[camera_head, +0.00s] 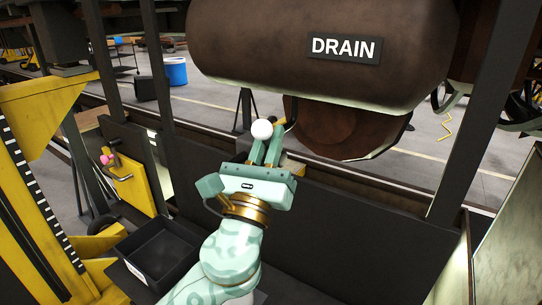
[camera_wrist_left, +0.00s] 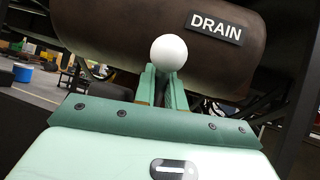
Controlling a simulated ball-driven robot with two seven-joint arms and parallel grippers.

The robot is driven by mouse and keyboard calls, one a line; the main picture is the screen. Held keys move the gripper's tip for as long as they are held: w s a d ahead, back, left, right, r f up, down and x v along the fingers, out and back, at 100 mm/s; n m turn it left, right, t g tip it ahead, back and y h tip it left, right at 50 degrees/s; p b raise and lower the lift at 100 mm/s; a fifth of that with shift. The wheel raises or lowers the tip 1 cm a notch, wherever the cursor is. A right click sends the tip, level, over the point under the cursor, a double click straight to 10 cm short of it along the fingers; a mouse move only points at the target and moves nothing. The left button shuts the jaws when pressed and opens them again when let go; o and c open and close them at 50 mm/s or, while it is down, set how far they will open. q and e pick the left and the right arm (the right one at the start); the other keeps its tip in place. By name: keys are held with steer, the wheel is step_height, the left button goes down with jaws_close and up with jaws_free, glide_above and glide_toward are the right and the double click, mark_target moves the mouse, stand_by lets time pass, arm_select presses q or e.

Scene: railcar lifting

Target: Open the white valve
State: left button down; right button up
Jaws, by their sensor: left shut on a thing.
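The white valve's round white knob (camera_head: 262,130) shows just below the brown tank, left of its DRAIN label. My left gripper (camera_head: 266,146) reaches up from below and is shut at the knob, its two fingers just under the white ball. In the left wrist view the white knob (camera_wrist_left: 169,53) sits at the tips of the green fingers (camera_wrist_left: 164,78), in front of the tank. My right gripper is not in view.
The brown tank (camera_head: 240,45) with the DRAIN label (camera_head: 344,49) hangs above the gripper. A dark panel (camera_head: 360,215) and posts stand around it. A yellow plate with a pink knob (camera_head: 107,160) and a black open bin (camera_head: 160,255) are at the left.

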arm_select(q)
steer(key=shift+f, duration=0.1)
stand_by(0.3)
steer(key=c, duration=1.5)
jaws_free()
steer(key=shift+c, duration=0.2)
steer(key=b+v, duration=0.4)
steer(key=v, duration=1.2)
steer(key=shift+f, duration=0.2)
steer(key=shift+s+a, duration=0.1)
